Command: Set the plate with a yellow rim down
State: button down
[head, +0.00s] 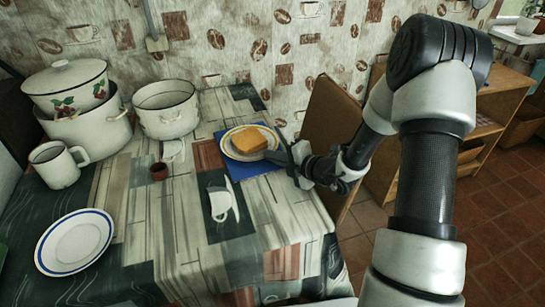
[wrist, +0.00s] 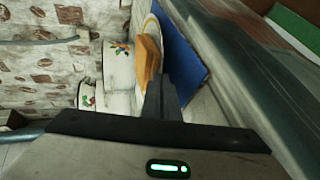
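The plate with a yellow rim (head: 229,147) is at the back right of the table, over a blue mat (head: 257,170). A yellow-orange slice, like bread or cheese (head: 249,138), lies on it. My gripper (head: 280,154) reaches in from the right, its fingers close together at the plate's right edge. In the wrist view the two dark fingers (wrist: 161,98) close on the plate's rim, with the slice (wrist: 149,58) and the blue mat (wrist: 182,60) beside them. The plate looks about level. I cannot tell whether a gap separates it from the mat.
White pots (head: 166,110) and a mug (head: 57,165) stand at the left. A blue-rimmed plate (head: 75,241) lies front left. A chair (head: 327,128) is right of the table.

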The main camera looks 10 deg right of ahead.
jog(key=c, duration=2.3)
grip_release()
jog(key=shift+f, duration=0.1)
jog(key=shift+d+r, duration=0.1)
jog(key=shift+r, duration=0.1)
jog(key=p+v, duration=0.3)
jog(key=v, duration=0.9)
